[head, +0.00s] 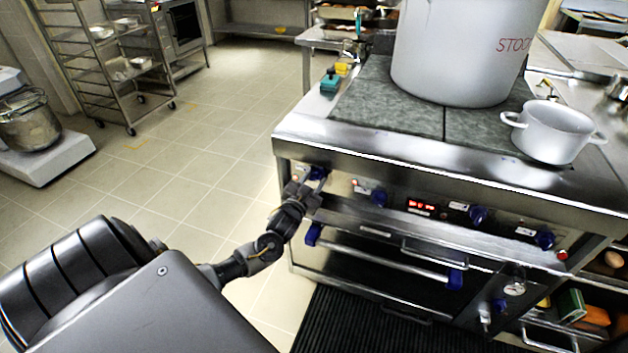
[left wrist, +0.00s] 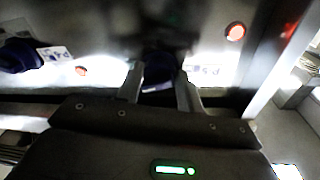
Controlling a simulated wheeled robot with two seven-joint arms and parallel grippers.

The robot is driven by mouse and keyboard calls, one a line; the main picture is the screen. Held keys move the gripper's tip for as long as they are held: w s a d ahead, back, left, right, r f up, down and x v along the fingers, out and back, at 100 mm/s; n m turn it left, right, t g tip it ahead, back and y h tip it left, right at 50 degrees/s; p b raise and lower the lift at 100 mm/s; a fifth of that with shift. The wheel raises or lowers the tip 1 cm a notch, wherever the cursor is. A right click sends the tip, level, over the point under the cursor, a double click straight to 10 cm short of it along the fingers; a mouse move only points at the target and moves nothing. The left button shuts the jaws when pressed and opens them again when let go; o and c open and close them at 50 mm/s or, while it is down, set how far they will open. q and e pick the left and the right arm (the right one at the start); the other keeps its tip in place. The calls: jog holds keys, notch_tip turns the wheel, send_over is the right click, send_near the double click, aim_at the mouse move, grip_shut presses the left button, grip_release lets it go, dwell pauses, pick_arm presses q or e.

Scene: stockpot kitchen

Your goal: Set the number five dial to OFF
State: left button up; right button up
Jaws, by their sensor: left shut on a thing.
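The stove's front panel (head: 420,190) carries several blue dials. My left gripper (head: 312,184) is at the panel's left end, shut on a dark blue dial (head: 318,173). In the left wrist view the two fingers of the left gripper (left wrist: 160,85) stand on either side of this dial (left wrist: 160,63), which is dim and partly hidden. A white label (left wrist: 205,74) beside it is washed out by glare, and I cannot read the dial's setting. My right gripper is in neither view.
Other dials sit to the right: one (head: 379,197), another (head: 478,214) and a third (head: 545,240). An oven handle (head: 385,262) runs below the panel. A big stockpot (head: 455,50) and a smaller pot (head: 552,133) stand on the stove top.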

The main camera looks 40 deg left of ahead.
pick_arm(q)
jog(key=n, duration=0.5)
jog(key=shift+d+y, duration=0.1)
jog(key=shift+y, duration=0.2)
jog(key=n+y+p, duration=0.1)
jog(key=n, duration=0.5)
jog(key=shift+w+d, duration=0.1)
jog(key=n+p, duration=0.1)
jog(key=n, duration=0.3)
jog(key=shift+d+n+y, duration=0.1)
jog(key=shift+n+y, duration=0.2)
jog(key=shift+y, duration=0.1)
jog(key=shift+n, duration=0.3)
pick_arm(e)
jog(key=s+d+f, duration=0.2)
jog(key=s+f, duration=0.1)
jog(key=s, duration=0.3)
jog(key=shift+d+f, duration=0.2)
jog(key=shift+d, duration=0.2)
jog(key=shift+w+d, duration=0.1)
pick_arm(q)
jog(key=shift+r, duration=0.1)
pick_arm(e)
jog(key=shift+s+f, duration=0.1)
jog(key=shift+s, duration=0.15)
pick_arm(q)
jog(key=o, duration=0.8)
jog(key=shift+o, duration=1)
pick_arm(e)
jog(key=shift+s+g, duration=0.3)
